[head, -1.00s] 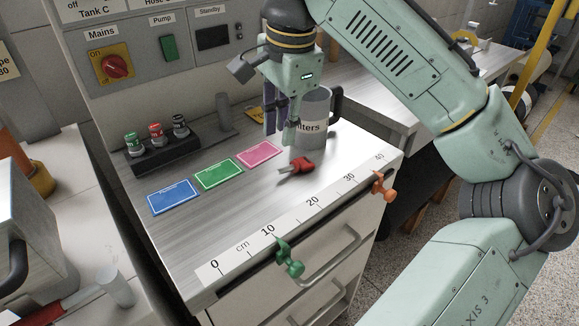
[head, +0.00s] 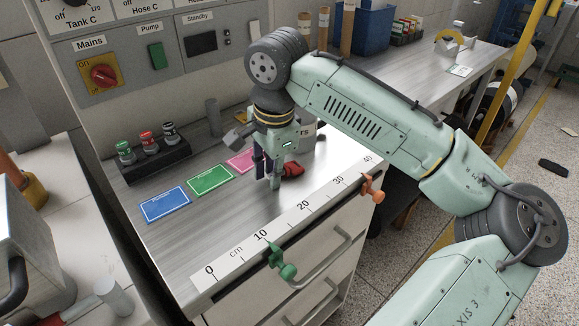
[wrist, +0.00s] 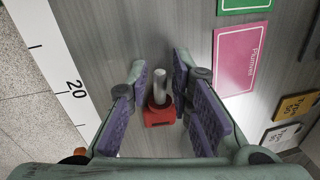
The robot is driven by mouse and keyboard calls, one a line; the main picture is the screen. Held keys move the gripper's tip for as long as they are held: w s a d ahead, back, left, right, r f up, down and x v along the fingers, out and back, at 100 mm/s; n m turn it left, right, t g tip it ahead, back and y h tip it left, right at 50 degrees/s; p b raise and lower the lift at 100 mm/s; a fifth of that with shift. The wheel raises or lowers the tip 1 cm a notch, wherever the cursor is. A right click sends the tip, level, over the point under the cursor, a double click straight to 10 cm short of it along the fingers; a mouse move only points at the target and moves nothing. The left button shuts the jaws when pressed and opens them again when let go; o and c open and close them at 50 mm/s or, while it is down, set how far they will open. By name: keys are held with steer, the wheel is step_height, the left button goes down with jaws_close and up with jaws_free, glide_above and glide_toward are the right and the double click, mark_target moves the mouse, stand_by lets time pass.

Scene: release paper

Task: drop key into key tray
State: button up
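A key with a red head (head: 292,169) and a grey metal shaft lies on the grey worktop, partly behind my gripper in the head view. In the wrist view the key (wrist: 161,114) shows between my fingers, with its shaft pointing away. My gripper (head: 268,184) points down, low over the worktop. In the wrist view its purple-padded fingers (wrist: 168,85) are apart, with a gap on both sides of the key. I cannot make out a key tray in either view.
Blue (head: 164,204), green (head: 211,179) and pink (head: 241,160) cards lie to the left. A black rack (head: 151,160) holds small bottles at the back. A ruler strip (head: 290,219) and clamps (head: 282,262) line the front edge.

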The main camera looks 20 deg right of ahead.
steer(key=shift+c, duration=0.4)
jaws_close()
